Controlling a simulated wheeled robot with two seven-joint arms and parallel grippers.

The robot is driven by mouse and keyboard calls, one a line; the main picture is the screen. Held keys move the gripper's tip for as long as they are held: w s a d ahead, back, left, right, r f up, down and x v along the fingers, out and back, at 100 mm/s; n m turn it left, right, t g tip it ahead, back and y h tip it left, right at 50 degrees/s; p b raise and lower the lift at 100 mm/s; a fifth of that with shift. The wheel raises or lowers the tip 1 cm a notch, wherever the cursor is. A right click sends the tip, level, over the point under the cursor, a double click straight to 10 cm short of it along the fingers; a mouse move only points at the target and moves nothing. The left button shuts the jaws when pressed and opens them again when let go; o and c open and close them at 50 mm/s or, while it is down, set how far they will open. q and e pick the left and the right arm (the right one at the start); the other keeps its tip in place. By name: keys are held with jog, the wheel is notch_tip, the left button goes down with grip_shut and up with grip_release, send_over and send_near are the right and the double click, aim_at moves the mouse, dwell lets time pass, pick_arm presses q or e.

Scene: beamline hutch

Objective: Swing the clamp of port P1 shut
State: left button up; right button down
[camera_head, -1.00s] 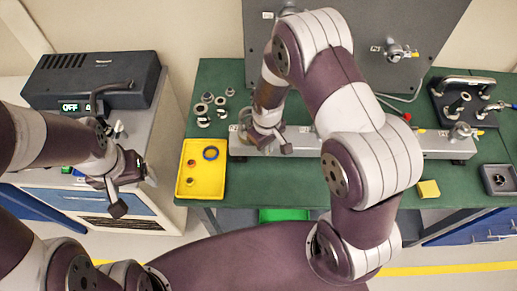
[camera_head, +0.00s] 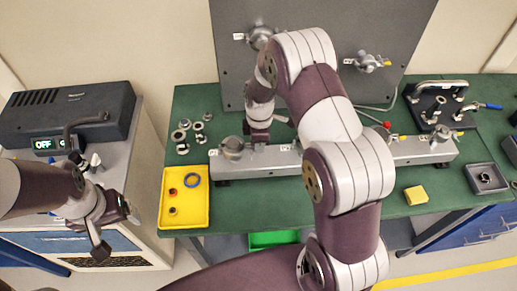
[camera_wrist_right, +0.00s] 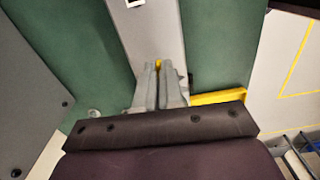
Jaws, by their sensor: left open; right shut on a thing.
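Port P1 (camera_head: 232,148) is the round grey fitting at the left end of the long grey bar on the green bench. My right gripper (camera_head: 258,143) is low over the bar, just right of the port and pointing down. In the right wrist view its fingers (camera_wrist_right: 158,88) are closed together, with a small yellow piece (camera_wrist_right: 158,63) showing between their tips. This looks like the yellow end of the clamp's lever; the rest of the clamp is hidden by the gripper. My left gripper (camera_head: 125,208) is open and empty, by the cabinet at the left.
A yellow tray (camera_head: 184,220) with small rings sits in front of the bar's left end. Loose metal parts (camera_head: 190,137) lie behind it. A grey upright panel (camera_head: 310,85) with fittings stands at the back. A yellow block (camera_head: 416,195) lies at the right.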

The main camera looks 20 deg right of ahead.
jog(key=shift+w+d+r+n, duration=0.1)
jog(key=shift+w+r+n, duration=0.1)
jog(key=shift+w+n, duration=0.15)
jog(key=shift+w, duration=0.1)
jog(key=c, duration=1.3)
grip_release()
jog(key=shift+r, duration=0.15)
jog(key=shift+o, duration=0.2)
